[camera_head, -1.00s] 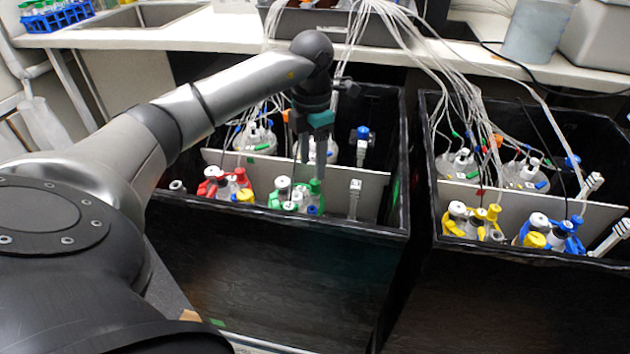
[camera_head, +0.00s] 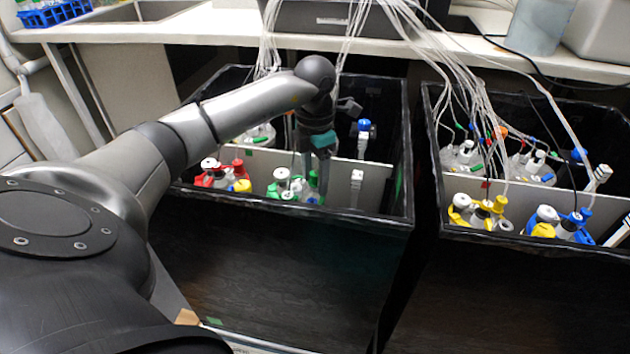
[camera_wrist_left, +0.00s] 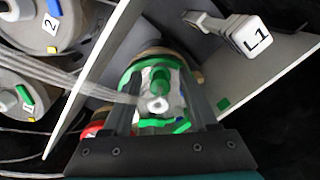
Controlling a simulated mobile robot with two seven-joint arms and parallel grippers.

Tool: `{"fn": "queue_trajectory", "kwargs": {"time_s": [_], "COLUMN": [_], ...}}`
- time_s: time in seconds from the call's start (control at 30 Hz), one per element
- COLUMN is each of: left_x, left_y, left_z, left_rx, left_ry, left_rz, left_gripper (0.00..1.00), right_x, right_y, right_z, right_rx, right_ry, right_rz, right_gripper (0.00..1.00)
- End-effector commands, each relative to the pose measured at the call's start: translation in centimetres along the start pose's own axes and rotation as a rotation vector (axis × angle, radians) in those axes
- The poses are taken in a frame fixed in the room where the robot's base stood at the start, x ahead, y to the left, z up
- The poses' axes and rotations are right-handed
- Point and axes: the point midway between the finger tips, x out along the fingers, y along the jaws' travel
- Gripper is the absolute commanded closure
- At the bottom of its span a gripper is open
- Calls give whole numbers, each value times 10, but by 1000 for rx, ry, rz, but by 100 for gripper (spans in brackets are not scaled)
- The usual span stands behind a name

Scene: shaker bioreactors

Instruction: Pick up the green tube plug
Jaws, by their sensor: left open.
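A bottle with green-ringed caps (camera_head: 280,186) stands in the left black box. In the left wrist view its top (camera_wrist_left: 150,103) shows a green plug-like part (camera_wrist_left: 161,77) beside a white port, with a green band around the bottle. I cannot tell for sure which green part is the tube plug. My left gripper (camera_head: 314,192) is open and points down over the right side of this bottle's caps. In the left wrist view the gripper (camera_wrist_left: 163,92) has its fingers apart, on either side of the bottle top. My right gripper is not in view.
A red-capped bottle (camera_head: 237,169) stands left of the green one. White tubes (camera_head: 352,40) hang into the boxes. The right black box (camera_head: 500,290) holds yellow- and blue-capped bottles.

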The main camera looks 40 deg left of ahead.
Motion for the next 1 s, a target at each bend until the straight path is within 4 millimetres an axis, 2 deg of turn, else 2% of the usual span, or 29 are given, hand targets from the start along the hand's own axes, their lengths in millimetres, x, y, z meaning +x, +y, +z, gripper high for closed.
{"fn": "queue_trajectory", "kwargs": {"time_s": [0.2, 0.73, 1.0], "left_x": [0, 0, 0], "left_y": [0, 0, 0], "left_z": [0, 0, 0], "left_rx": [0, 0, 0], "left_ry": [-1, 0, -1], "left_rz": [0, 0, 0], "left_gripper": [41, 100, 100], "right_x": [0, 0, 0], "right_y": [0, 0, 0], "right_z": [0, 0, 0], "right_rx": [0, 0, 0], "right_ry": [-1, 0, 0], "right_rz": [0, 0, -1], "right_gripper": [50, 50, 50]}}
